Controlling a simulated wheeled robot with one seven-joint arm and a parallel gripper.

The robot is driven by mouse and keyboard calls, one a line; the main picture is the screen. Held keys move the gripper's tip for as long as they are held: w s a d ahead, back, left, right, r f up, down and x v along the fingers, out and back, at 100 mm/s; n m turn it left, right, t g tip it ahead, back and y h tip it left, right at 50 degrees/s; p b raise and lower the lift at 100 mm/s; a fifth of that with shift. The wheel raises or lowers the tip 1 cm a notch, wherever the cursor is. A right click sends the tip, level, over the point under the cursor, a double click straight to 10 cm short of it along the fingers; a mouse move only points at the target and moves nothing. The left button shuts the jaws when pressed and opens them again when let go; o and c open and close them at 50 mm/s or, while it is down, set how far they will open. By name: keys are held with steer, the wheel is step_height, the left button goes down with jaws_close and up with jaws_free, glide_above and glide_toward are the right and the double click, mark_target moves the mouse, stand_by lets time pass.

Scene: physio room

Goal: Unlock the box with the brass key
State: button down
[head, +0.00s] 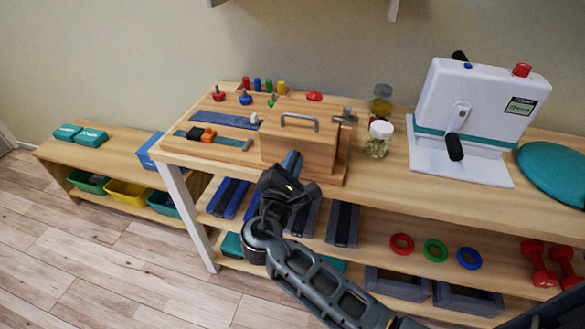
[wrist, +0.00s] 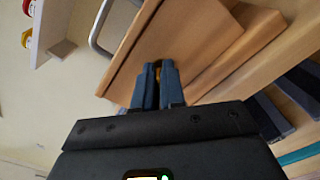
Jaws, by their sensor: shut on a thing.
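The wooden box (head: 285,148) stands on the bench with a metal handle (head: 300,120) on it. Its wooden face (wrist: 175,40) also fills the upper middle of the wrist view. My gripper (head: 293,160) is right in front of the box's near face; its two blue fingertips (wrist: 157,76) point at that face. The fingers are closed together, with a small brass-coloured bit of the key (wrist: 158,73) between their tips. The rest of the key is hidden, and I cannot tell whether it sits in a lock.
Left of the box are coloured pegs, knobs and a strip board (head: 213,138). A jar (head: 378,139) and a white pedal machine (head: 475,115) stand to the right. A shelf below holds coloured rings and red dumbbells (head: 540,262). The floor at left is clear.

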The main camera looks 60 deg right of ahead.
steer(key=m+b, duration=0.2)
steer(key=m, duration=0.1)
steer(key=m+b, duration=0.1)
steer(key=shift+f, duration=0.25)
steer(key=shift+m+b, duration=1.15)
steer(key=shift+m, duration=0.35)
steer(key=shift+r, duration=0.1)
steer(key=c, duration=1.3)
jaws_free()
steer(key=v, duration=0.8)
steer(key=shift+b, duration=0.35)
steer(key=shift+r, duration=0.1)
